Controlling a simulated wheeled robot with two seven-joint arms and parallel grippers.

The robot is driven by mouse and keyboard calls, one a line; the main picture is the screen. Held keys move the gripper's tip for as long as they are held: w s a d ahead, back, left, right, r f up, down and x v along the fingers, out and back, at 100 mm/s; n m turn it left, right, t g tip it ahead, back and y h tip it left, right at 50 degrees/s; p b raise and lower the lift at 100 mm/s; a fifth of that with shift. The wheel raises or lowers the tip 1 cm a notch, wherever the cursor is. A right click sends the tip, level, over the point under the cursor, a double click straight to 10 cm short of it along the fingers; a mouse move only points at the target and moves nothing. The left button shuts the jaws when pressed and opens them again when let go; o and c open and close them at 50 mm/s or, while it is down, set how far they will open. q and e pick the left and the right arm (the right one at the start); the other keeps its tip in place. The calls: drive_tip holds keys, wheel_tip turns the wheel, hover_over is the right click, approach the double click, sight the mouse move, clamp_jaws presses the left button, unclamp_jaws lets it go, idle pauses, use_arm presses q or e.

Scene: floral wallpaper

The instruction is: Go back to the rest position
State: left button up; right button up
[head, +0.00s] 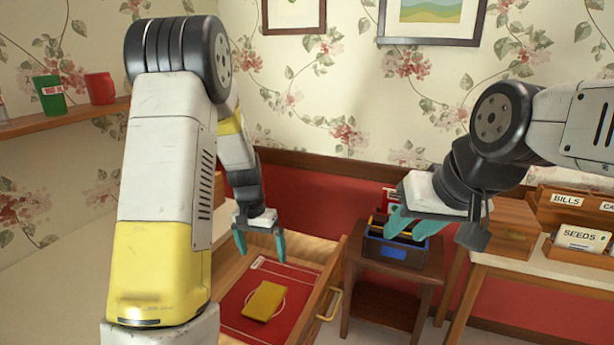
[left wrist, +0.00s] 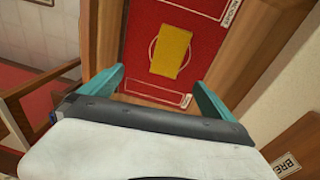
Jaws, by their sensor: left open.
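My left gripper (head: 261,246) is open and empty above an open wooden drawer (head: 333,268). Its two teal fingers are spread wide, and they also show in the left wrist view (left wrist: 157,84). Below it a yellow block (head: 264,301) lies on the red drawer bottom (head: 300,280), inside a pale outlined circle. The left wrist view shows the yellow block (left wrist: 171,52) ahead of the fingers and apart from them. My right gripper (head: 401,221) is in front of a dark blue box, its teal fingers seen at an angle. I cannot tell its opening.
The blue box (head: 378,250) stands on a small wooden side table (head: 392,284) right of the drawer. A table (head: 545,268) further right bears wooden boxes labelled BILLS and SEEDS. A shelf (head: 60,117) at the left holds a green cup (head: 49,95) and a red mug (head: 101,88).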

use_arm(q)
drive_tip(key=s+d+r+n+t+h, duration=0.1)
drive_tip(key=s+r+t, duration=0.4)
drive_tip(key=s+r, duration=1.7)
drive_tip(key=shift+s+d+r+n+t, duration=0.2)
drive_tip(key=shift+s+r+n+t, duration=0.15)
drive_tip(key=shift+r+n, duration=0.55)
